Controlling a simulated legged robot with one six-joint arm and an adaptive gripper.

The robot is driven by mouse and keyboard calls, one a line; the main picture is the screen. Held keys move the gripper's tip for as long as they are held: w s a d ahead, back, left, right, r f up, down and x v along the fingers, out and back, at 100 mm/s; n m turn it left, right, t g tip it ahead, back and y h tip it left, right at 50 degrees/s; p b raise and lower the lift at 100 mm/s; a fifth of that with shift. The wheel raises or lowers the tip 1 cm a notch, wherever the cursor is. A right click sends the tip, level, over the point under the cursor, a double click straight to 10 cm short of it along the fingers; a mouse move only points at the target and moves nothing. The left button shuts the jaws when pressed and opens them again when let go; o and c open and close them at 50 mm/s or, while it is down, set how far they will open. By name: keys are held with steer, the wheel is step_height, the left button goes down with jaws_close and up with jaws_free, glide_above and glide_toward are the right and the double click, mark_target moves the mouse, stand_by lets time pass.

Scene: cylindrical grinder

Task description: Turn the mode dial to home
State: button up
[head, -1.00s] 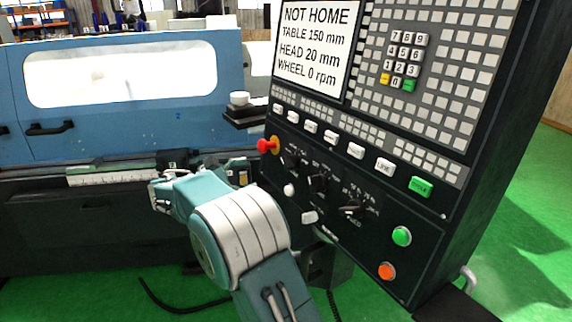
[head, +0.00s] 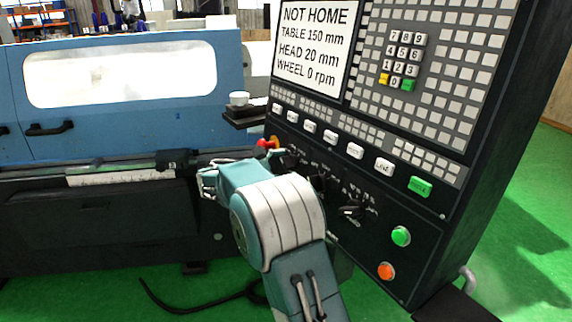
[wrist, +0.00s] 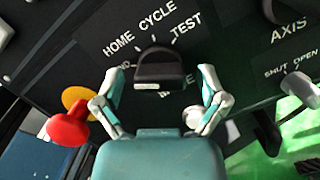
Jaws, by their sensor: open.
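The mode dial (wrist: 160,66) is a black knob on the dark panel, with HOME at its upper left, CYCLE above and TEST at its upper right. The label below it is partly hidden. I cannot tell surely which mark it points to. My gripper (wrist: 162,76) is open, one teal finger on each side of the dial, with gaps showing between fingers and knob. In the head view the dial (head: 291,158) is partly covered by my arm. The screen (head: 312,47) reads NOT HOME.
A red emergency knob with an orange collar (wrist: 68,124) is close to my left finger. A white round button (wrist: 193,118) is by the right finger. Another switch (wrist: 299,88), marked SHUT and OPEN, is at right. Green (head: 401,236) and orange (head: 386,271) buttons are lower on the panel.

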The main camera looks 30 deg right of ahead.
steer(key=c, duration=1.1)
steer(key=shift+a, duration=0.1)
steer(key=shift+m, duration=0.3)
steer(key=m+g, duration=0.1)
steer(key=m, duration=0.3)
steer(key=shift+m+y, duration=0.6)
steer(key=shift+m, duration=1.4)
